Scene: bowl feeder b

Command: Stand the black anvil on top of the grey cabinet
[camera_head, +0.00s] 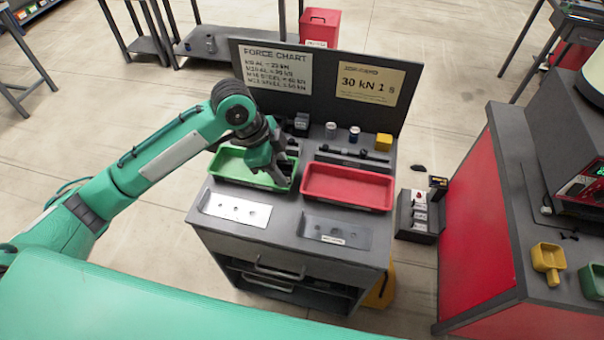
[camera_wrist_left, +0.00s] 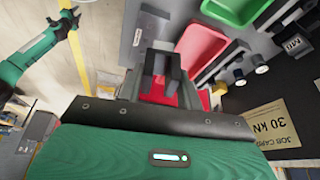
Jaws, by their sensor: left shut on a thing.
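The grey cabinet (camera_head: 285,219) stands in the middle of the head view, with a flat top, drawers in front and an upright back panel. My left gripper (camera_head: 280,172) is above the cabinet's green tray, pointing down. In the left wrist view my left gripper (camera_wrist_left: 160,88) is shut on a dark block (camera_wrist_left: 158,62), which appears to be the black anvil. The head view mostly hides this block behind the gripper. I cannot tell whether it touches anything below. My right gripper does not show in the head view.
The cabinet top bears a green tray (camera_head: 228,166), a red tray (camera_head: 347,190), a white plate (camera_head: 235,208), a grey plate (camera_head: 335,232), small cylinders and a yellow block (camera_head: 383,142). A red-sided bench (camera_head: 478,225) stands at right.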

